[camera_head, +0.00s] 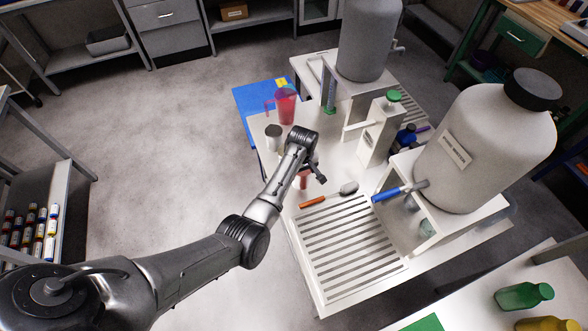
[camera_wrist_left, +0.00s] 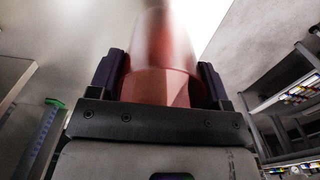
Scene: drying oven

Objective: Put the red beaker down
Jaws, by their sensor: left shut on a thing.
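The red beaker (camera_wrist_left: 160,75) is between the two dark fingers of my left gripper (camera_wrist_left: 160,85) in the left wrist view. The fingers press on it from both sides. In the head view my left gripper (camera_head: 314,172) is over the white bench top, and only a small part of the red beaker (camera_head: 303,181) shows beside it. The wrist and fingers hide the rest, so I cannot tell whether its base touches the bench. My right gripper is not in view.
A red jug (camera_head: 286,106) stands by the blue mat (camera_head: 253,100), with a grey-white container (camera_head: 273,136) nearby. An orange-handled brush (camera_head: 328,195) lies by the slotted drain tray (camera_head: 345,250). A large grey tank (camera_head: 480,150) stands on the right. Bare bench is limited around the gripper.

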